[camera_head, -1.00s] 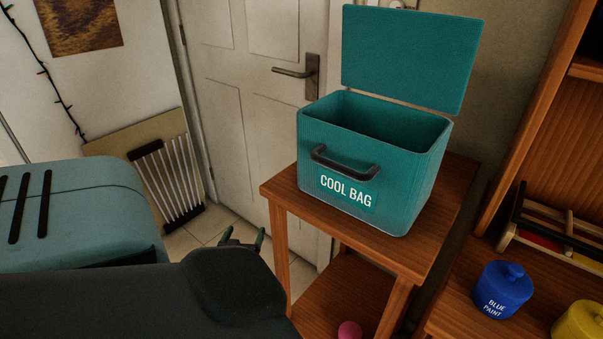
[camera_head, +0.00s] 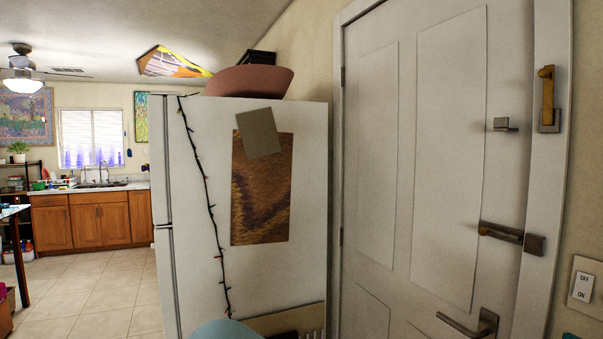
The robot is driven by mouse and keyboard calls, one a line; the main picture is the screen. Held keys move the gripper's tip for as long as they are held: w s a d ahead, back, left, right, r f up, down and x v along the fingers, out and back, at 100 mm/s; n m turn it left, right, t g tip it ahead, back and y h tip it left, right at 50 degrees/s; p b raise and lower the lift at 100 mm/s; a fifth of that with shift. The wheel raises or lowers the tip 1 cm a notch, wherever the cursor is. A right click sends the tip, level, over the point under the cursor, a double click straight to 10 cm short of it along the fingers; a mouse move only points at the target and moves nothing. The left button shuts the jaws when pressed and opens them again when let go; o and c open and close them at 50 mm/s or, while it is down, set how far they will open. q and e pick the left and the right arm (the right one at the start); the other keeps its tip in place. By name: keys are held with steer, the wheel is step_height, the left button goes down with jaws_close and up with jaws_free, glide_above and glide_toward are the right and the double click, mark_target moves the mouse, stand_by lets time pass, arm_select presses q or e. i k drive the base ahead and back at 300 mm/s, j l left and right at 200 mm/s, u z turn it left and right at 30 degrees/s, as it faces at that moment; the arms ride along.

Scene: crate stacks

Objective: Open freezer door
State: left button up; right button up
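A white fridge-freezer (camera_head: 310,180) stands in the middle of the head view, its side panel facing me. Its doors are seen edge-on at the left, with a gap between a narrow upper door (camera_head: 158,165) and a lower door (camera_head: 165,280). Both doors look shut. Their front faces and any handles are hidden from this angle. I cannot tell which door is the freezer's. Neither of my grippers is in view.
A closed white room door (camera_head: 400,160) with handles and latches is close on the right. A reddish bowl (camera_head: 250,82) sits on the fridge top. Free tiled floor (camera_head: 95,295) lies left of the fridge, before kitchen cabinets (camera_head: 100,220). A table edge (camera_head: 12,212) is far left.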

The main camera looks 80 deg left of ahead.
mark_target(157, 136)
steer(key=k+j+u, duration=0.15)
steer(key=k, duration=0.5)
steer(key=u, duration=2.75)
steer(key=i+j, duration=0.3)
steer(key=j, duration=0.2)
steer(key=i+j, duration=0.35)
steer(key=j, duration=0.15)
steer(key=i+j, duration=0.3)
steer(key=j, duration=0.2)
steer(key=i+j+z, duration=0.1)
steer(key=z, duration=0.2)
steer(key=i+j+z, duration=0.1)
steer(key=z, duration=0.15)
